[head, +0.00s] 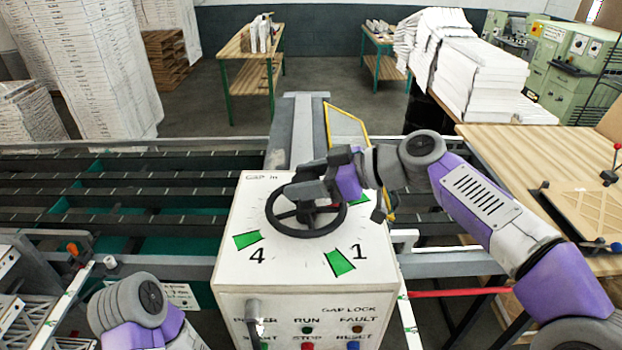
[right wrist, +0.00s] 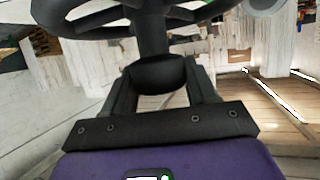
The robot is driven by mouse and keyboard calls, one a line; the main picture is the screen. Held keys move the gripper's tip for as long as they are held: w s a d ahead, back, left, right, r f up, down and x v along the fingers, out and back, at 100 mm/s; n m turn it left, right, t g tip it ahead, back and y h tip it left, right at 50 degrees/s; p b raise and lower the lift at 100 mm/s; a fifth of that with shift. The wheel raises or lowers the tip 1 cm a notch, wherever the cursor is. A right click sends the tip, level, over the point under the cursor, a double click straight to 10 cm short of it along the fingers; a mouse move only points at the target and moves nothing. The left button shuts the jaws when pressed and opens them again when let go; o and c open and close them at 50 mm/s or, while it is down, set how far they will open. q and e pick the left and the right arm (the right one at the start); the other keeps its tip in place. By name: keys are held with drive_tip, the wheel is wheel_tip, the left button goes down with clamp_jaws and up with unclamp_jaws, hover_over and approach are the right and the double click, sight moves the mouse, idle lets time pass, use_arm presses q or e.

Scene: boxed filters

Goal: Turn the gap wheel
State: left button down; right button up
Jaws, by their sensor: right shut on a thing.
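The gap wheel (head: 300,233) is a dark hand wheel on the sloped top of a white control box (head: 235,268). Green marks surround it, with the numbers 4 and 1 readable in front. My right gripper (head: 302,188) reaches over the wheel from the right and is shut on it at the far left side. In the right wrist view, the two fingers (right wrist: 160,100) stand either side of a dark rounded part of the wheel (right wrist: 158,73), with the rim above. The gripper covers part of the rim and some dial marks. My left arm shows at lower left; its gripper is out of view.
The box front has labelled buttons (head: 308,346) and a grey upright handle (head: 254,318). A yellow frame (head: 345,122) stands behind the wheel. Dark conveyor rails (head: 130,195) run behind the box. A wooden table (head: 545,150) is at right.

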drive_tip(key=o, duration=1.4)
drive_tip(key=b+v, duration=0.1)
drive_tip(key=v, duration=0.6)
drive_tip(key=shift+s+d+r, duration=0.1)
drive_tip(key=shift+s+d, duration=0.05)
drive_tip(key=shift+d, duration=0.1)
